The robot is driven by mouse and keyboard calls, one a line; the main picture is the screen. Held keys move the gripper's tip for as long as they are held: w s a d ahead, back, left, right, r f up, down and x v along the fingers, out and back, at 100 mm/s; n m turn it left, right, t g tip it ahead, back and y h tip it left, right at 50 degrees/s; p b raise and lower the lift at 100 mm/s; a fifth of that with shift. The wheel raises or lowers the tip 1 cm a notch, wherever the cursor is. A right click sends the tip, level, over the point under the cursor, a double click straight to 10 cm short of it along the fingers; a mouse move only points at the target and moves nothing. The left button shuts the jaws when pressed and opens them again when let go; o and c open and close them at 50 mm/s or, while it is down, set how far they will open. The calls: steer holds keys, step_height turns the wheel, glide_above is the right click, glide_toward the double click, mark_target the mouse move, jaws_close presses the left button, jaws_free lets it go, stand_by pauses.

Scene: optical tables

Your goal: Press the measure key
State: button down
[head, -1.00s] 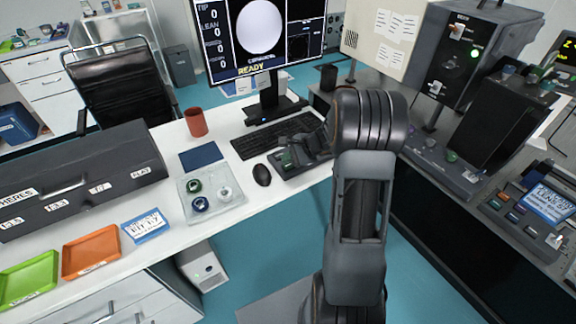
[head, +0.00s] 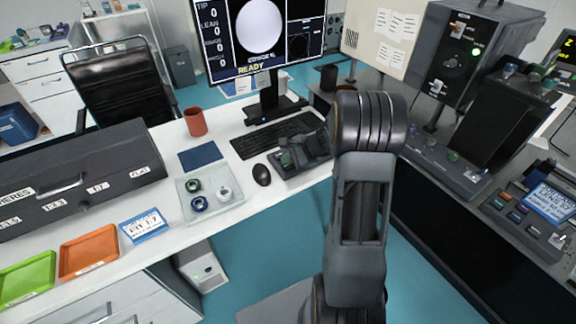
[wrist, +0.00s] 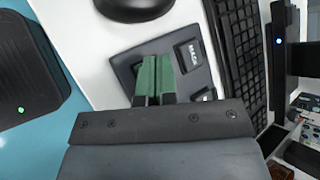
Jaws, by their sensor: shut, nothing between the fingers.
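The dark key pad (head: 292,174) lies on the white desk, right of the mouse and in front of the keyboard. In the wrist view the pad (wrist: 125,66) shows a dark key with white lettering (wrist: 190,54), too small to read surely, and part of another key (wrist: 205,95). My gripper (wrist: 154,62) is shut and empty, its green fingertips over the middle of the pad. They hide what lies under them; I cannot tell whether they touch a key. In the head view my gripper (head: 286,160) is partly hidden by my arm. The monitor (head: 262,35) reads READY.
The keyboard (head: 275,136) lies behind the pad, the black mouse (head: 262,175) to its left. Dark instruments (head: 460,55) stand at the right.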

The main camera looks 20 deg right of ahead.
mark_target(288, 166)
steer(key=shift+f+b, duration=0.45)
stand_by(0.5)
steer(key=shift+r, duration=0.1)
steer(key=shift+r+p, duration=0.6)
steer(key=shift+r, duration=0.2)
steer(key=shift+r, duration=0.15)
steer(key=shift+r+p, duration=1.8)
steer(key=shift+r, duration=0.55)
